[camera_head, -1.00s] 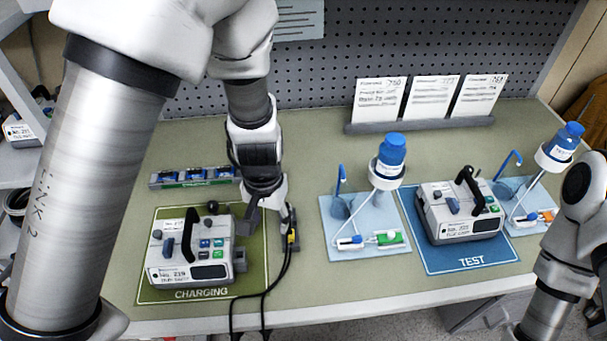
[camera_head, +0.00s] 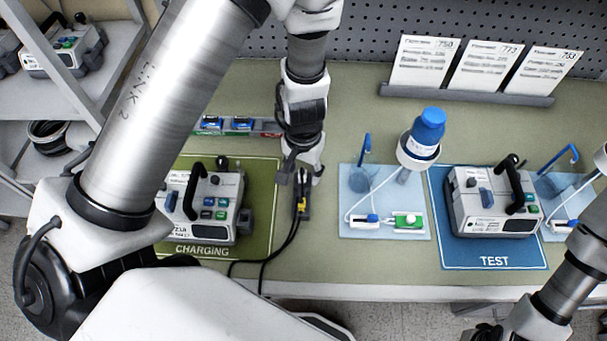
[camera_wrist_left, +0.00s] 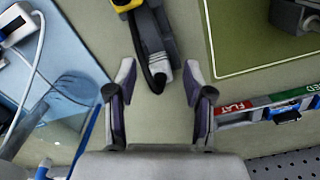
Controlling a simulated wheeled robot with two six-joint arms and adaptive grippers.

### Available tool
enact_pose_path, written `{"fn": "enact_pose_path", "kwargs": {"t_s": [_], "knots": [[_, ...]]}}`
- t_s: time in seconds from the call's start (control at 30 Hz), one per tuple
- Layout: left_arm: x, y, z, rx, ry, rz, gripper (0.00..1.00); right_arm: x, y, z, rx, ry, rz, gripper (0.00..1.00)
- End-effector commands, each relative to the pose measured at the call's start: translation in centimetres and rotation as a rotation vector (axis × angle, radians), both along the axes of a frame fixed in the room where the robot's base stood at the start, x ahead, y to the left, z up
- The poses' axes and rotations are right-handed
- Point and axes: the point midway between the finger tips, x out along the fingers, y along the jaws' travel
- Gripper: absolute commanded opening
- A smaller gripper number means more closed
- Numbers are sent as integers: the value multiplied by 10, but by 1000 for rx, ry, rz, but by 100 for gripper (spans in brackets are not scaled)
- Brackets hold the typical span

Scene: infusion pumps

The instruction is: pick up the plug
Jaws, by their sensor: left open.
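The plug (camera_head: 301,203) is black with a yellow band and sits in a dark holder on the bench, between the charging mat and the blue trays. In the left wrist view, its yellow part (camera_wrist_left: 124,4) is cut by the top edge, and a dark curved piece with a pale end reaches between my fingers. My left gripper (camera_head: 301,172) is open and empty, pointing down at the plug's far end. In the left wrist view, its fingers (camera_wrist_left: 158,78) stand on either side of the pale end, with gaps. Only part of my right gripper (camera_head: 486,334) shows at the bottom edge.
Black cables (camera_head: 265,264) run from the plug over the bench's front edge. A pump (camera_head: 218,232) stands on the green charging mat (camera_head: 262,190); another (camera_head: 490,222) stands on the blue test mat (camera_head: 450,257). A strip of labelled slots (camera_head: 268,127) lies behind.

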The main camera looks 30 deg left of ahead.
Motion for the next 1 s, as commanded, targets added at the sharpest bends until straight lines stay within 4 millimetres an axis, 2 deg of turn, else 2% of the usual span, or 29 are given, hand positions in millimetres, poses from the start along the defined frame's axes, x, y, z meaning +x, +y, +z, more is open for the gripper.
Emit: {"fn": "enact_pose_path", "kwargs": {"t_s": [0.03, 0.17, 0.2, 0.47, 0.57, 0.67, 0.8, 1.0], "knots": [[0, 0, 1, 0, 0, 0, 52, 0, 0, 1, 0, 0, 0, 0], [0, 0, 1, 0, 0, 0, 6, 0, 0, 1, 0, 0, 0, 0], [0, 0, 1, 0, 0, 0, 0, 0, 0, 1, 0, 0, 0, 0], [0, 0, 1, 0, 0, 0, 0, 0, 0, 1, 0, 0, 0, 0], [0, 0, 7, 0, -1, -1, 0, 0, 0, 4, 0, 0, 0, 0], [1, 0, 25, 0, -3, -1, 0, 0, 0, 13, 0, 0, 0, 0], [1, 0, 60, 0, -5, -2, 0, 0, 0, 25, 0, 0, 0, 0], [1, 0, 95, 0, -3, -13, 0, 0, 0, 24, 0, 0, 0, 0]]}}
